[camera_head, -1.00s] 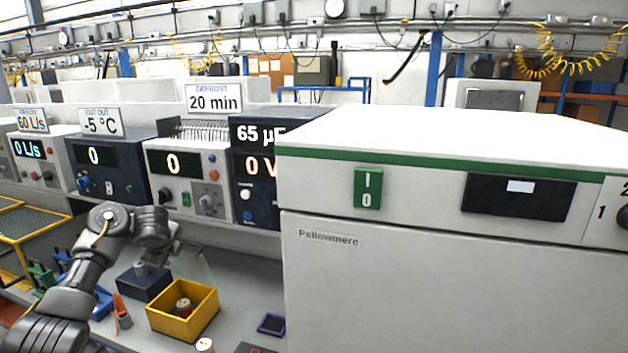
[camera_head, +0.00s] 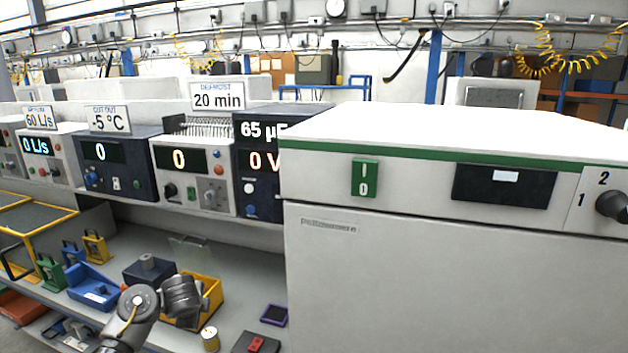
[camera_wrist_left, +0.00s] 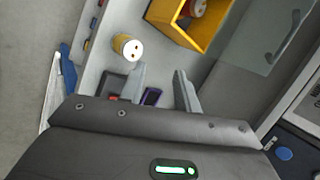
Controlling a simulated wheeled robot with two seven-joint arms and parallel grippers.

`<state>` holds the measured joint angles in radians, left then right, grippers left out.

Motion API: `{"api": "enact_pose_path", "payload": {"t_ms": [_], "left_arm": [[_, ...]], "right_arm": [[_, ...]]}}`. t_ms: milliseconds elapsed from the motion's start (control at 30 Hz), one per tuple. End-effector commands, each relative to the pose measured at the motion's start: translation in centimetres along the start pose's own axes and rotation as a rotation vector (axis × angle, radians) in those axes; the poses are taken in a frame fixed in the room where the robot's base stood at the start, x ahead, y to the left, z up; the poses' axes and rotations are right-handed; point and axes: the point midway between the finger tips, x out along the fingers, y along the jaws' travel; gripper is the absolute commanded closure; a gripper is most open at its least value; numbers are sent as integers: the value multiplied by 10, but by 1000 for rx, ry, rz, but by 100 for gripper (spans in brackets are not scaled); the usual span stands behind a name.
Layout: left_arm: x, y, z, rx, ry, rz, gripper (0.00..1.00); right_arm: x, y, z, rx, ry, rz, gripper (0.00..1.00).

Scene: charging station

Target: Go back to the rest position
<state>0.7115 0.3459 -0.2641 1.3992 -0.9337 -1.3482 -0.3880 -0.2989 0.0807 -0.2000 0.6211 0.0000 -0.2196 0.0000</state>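My left arm comes in low from the left in the head view and ends in front of the yellow bin (camera_head: 213,300). Its fingers cannot be made out there. In the left wrist view my left gripper (camera_wrist_left: 160,88) has its two fingers apart with nothing held between them. The yellow bin (camera_wrist_left: 207,42), with a red and cream part in it, lies beyond the fingers. A yellow cylinder with a pale top (camera_wrist_left: 128,47) stands on the bench to the left of the bin. My right gripper is in neither view.
A large white cabinet (camera_head: 440,270) with a green stripe fills the right side. Instruments with displays (camera_head: 190,170) line the shelf. The bench holds a blue bin (camera_head: 93,293), a dark box (camera_head: 149,270) and a clear panel (camera_wrist_left: 268,35).

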Motion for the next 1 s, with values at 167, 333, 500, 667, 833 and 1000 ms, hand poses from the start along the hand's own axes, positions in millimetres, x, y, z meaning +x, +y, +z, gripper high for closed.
{"api": "enact_pose_path", "payload": {"t_ms": [167, 333, 500, 667, 833, 1000], "left_arm": [[5, 106, -38, -217, 42, 47, 68], [-23, 220, -58, -520, 63, 129, 68], [-70, 309, -59, -810, 52, 222, 68], [-106, 356, -53, -994, 26, 283, 68], [-138, 391, -45, -1139, -5, 334, 68], [-167, 417, -38, -1260, -37, 376, 68]], "right_arm": [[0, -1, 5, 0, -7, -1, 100], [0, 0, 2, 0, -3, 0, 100], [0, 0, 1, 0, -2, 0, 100], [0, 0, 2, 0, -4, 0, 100], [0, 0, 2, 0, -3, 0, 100], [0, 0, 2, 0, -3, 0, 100]]}}
